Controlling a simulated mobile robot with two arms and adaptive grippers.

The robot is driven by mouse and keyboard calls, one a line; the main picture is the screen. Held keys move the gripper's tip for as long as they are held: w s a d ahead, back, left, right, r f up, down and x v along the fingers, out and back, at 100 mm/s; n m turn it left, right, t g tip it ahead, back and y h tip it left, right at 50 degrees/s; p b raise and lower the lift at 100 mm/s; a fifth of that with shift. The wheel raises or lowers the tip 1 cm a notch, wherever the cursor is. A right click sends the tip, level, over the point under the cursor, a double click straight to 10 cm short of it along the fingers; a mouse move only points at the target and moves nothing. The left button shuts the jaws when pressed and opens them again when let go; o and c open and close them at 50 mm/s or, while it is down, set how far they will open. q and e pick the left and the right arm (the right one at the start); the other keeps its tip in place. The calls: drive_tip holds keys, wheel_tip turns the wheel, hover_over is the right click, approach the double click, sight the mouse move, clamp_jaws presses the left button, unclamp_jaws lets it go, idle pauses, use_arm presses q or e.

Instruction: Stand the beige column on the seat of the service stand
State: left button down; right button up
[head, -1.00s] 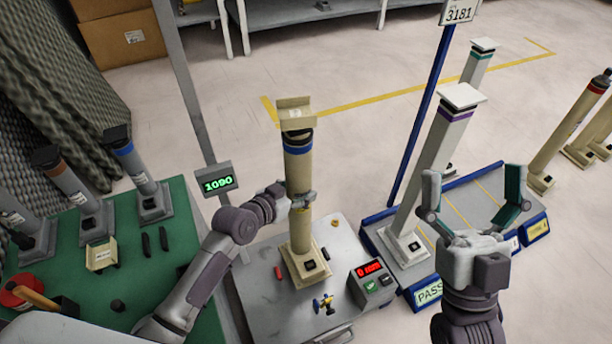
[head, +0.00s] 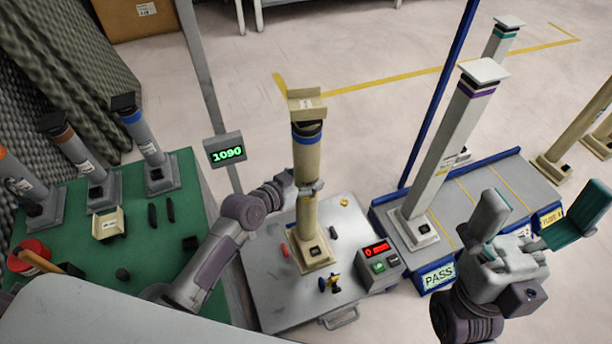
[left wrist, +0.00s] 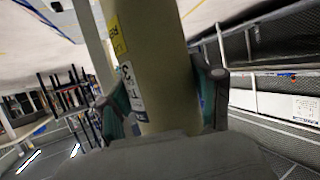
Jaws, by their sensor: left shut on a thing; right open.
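The beige column (head: 306,215), with a blue band near its top, is upright over the grey service stand (head: 275,292). Its square foot (head: 315,252) appears at the stand's top; the seat under it is hidden, and I cannot tell whether the foot touches. A beige labelled block (head: 305,101) shows at the column's top. My left gripper (head: 312,188) is shut around the shaft at mid-height. In the left wrist view, the column (left wrist: 150,45) stands between the fingers of my left gripper (left wrist: 165,100). My right gripper (head: 538,222) is open and empty at the right.
A white column (head: 450,145) stands on the blue-edged platform (head: 478,198) at right. A green table (head: 135,215) with grey columns is at left. A post carries a 1090 display (head: 225,150).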

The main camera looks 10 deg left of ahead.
use_arm(q)
drive_tip(key=shift+w+r, duration=0.1)
drive_tip(key=shift+r, duration=0.15)
drive_tip(key=shift+c, duration=1)
unclamp_jaws()
drive_tip(key=shift+f, duration=0.2)
drive_tip(key=shift+r, duration=0.1)
